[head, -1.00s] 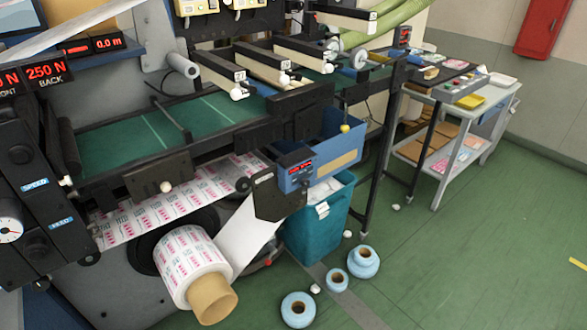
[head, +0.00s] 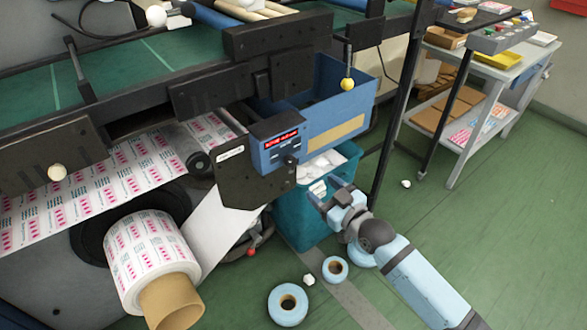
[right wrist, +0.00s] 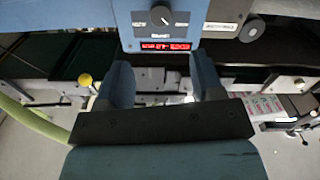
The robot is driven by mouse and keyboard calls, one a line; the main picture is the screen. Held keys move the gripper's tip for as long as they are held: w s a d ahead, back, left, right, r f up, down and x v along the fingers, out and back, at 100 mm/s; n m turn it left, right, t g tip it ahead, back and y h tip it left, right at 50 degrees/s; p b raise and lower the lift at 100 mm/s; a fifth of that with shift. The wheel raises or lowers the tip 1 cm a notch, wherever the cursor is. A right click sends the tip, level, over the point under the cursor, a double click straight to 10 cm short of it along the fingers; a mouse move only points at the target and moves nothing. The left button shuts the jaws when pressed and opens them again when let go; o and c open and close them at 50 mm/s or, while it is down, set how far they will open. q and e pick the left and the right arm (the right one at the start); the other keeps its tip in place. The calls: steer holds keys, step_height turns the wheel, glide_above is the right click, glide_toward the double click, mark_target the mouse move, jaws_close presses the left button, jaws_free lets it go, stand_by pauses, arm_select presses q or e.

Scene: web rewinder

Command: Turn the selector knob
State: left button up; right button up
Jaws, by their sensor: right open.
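The selector knob (head: 291,159) is a small dark knob on the front of a blue control box (head: 268,157), below a red lit display. In the right wrist view the round dark knob (right wrist: 161,16) with a pale pointer mark sits on the blue panel, above the red display (right wrist: 165,46) there. My right gripper (head: 325,190) is open and empty, to the right of and below the box in the head view, apart from the knob. Its two fingers (right wrist: 162,78) frame an empty gap in the wrist view. My left gripper is not in view.
A teal bin (head: 300,218) with white scrap stands below the box. A blue tray (head: 345,97) and a yellow ball (head: 347,84) are close behind it. A printed roll (head: 148,255) is at lower left. A cart (head: 480,110) stands at right.

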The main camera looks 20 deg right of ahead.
mark_target(292, 162)
steer(key=x, duration=1.2)
steer(key=shift+a, duration=0.1)
steer(key=c, duration=0.9)
